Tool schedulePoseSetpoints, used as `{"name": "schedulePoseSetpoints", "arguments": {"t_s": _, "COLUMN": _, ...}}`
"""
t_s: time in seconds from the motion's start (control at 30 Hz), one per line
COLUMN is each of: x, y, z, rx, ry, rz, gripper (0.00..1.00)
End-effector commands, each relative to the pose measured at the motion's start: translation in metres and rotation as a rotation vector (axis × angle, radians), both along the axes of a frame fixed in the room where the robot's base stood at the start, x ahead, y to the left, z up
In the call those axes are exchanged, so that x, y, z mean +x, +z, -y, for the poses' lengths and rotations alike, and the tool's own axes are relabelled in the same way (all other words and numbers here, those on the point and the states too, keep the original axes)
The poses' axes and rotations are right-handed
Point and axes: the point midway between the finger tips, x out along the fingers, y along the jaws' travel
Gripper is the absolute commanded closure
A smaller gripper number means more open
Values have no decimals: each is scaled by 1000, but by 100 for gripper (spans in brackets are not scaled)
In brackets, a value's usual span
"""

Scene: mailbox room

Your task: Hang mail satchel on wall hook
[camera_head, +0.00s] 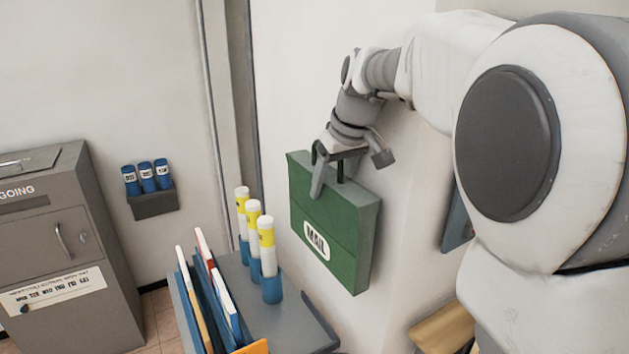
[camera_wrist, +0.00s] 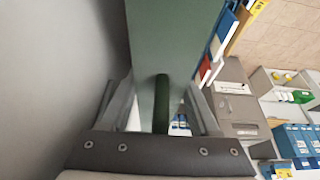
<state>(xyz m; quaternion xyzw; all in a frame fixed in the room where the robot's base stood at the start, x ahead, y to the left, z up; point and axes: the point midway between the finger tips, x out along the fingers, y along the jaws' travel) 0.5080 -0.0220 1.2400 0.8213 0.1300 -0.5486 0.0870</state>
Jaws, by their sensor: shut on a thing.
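The mail satchel (camera_head: 345,235) is a green box-shaped bag with a white MAIL label and a dark green handle on top. It hangs tilted from my gripper (camera_head: 328,175), whose fingers are shut at the handle. The satchel is in the air near the white wall, above and right of the grey table. In the wrist view the satchel (camera_wrist: 172,40) fills the upper middle, and its handle (camera_wrist: 161,105) stands between the fingers of my gripper (camera_wrist: 160,100). No wall hook can be made out in either view.
A grey table (camera_head: 300,318) holds yellow-topped tubes (camera_head: 256,235) and upright folders (camera_head: 208,300) close to the satchel's left. A grey cabinet (camera_head: 60,250) stands at far left. A small wall rack (camera_head: 152,203) holds blue cylinders. A wooden surface (camera_head: 445,328) shows at lower right.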

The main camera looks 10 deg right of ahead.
Motion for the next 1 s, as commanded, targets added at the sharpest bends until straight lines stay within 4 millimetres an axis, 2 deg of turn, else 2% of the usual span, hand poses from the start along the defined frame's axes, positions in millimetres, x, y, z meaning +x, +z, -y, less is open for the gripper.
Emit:
{"name": "schedulePoseSetpoints", "arguments": {"t_s": 0.33, "x": 0, "y": 1, "z": 0, "rx": 0, "ry": 0, "rz": 3, "gripper": 100}}
{"name": "schedulePoseSetpoints", "arguments": {"t_s": 0.37, "x": 0, "y": 1, "z": 0, "rx": 0, "ry": 0, "rz": 3, "gripper": 34}}
{"name": "schedulePoseSetpoints", "arguments": {"t_s": 0.53, "x": 0, "y": 1, "z": 0, "rx": 0, "ry": 0, "rz": 2, "gripper": 4}}
{"name": "schedulePoseSetpoints", "arguments": {"t_s": 1.0, "x": -1, "y": 2, "z": 3, "rx": -3, "ry": -4, "rz": 0, "gripper": 3}}
